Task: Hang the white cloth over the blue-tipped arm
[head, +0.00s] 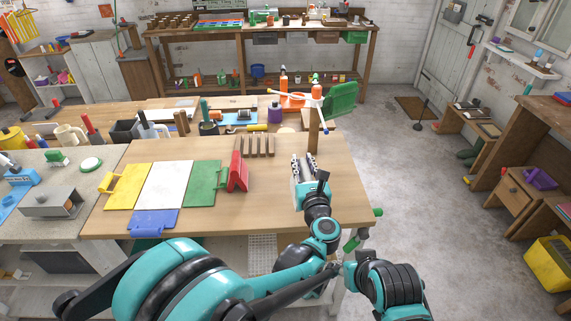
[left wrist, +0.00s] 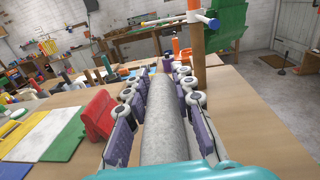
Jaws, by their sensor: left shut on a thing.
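My left gripper (head: 308,163) is shut on a pale grey-white, mottled roll, which I take for the white cloth (left wrist: 163,120). In the left wrist view the roll lies lengthwise between the purple finger pads. The gripper is over the right part of the wooden table, in front of a wooden post (head: 313,132). The post (left wrist: 197,55) carries a white arm (left wrist: 178,20) with a blue tip (left wrist: 213,22) near its top. The cloth is apart from that arm. I do not make out my right gripper.
A flat board with yellow (head: 127,188), white (head: 167,185), green (head: 206,183) and blue (head: 153,222) panels lies on the table. A red tented piece (head: 238,173) and a slotted wooden rack (head: 257,147) stand beside it. A green piece (head: 341,100) hangs behind the post.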

